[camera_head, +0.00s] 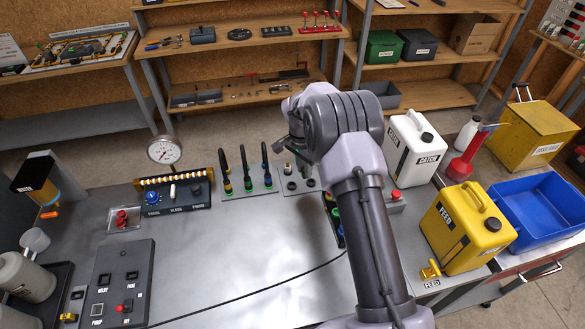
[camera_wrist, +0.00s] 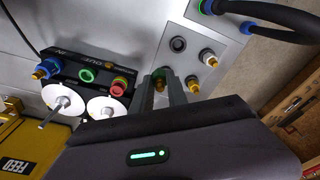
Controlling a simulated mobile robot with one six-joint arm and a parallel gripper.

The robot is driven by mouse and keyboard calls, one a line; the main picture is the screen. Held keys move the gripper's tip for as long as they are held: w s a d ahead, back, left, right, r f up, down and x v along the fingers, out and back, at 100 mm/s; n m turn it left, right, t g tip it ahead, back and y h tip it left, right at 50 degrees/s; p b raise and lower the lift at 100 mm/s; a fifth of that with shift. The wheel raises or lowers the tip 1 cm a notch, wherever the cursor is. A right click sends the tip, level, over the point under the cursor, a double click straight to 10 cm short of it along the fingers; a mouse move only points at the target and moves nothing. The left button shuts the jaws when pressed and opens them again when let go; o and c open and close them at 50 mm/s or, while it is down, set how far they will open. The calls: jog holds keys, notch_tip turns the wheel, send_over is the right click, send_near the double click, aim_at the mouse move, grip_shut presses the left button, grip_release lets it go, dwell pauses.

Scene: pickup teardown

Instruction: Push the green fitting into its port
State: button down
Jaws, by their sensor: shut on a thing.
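The black port block (camera_wrist: 70,66), marked IN and OUT, is left of the fingers in the wrist view. Its green-ringed port (camera_wrist: 87,75) looks empty, between a blue port (camera_wrist: 42,71) and a red port (camera_wrist: 121,83) with brass fittings in them. The fingers are apart from the block.
Two white discs (camera_wrist: 65,103) with pegs stand by the block. A yellow FEED can (camera_head: 465,230) is right of my arm.

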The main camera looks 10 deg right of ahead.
jog(key=s+d+r+b, duration=0.25)
jog(key=s+d, duration=0.45)
jog(key=s, duration=0.6)
jog(key=shift+m, duration=0.3)
jog(key=shift+d+f+b, duration=0.15)
jog(key=shift+f+b, duration=0.65)
jog(key=shift+f, duration=1.25)
jog(key=shift+f, duration=0.1)
jog(key=shift+f+b, duration=0.8)
jog(key=shift+b, duration=0.15)
jog(key=shift+s+f+b, duration=0.1)
jog(key=shift+f+b, duration=0.4)
jog(key=shift+b, duration=0.1)
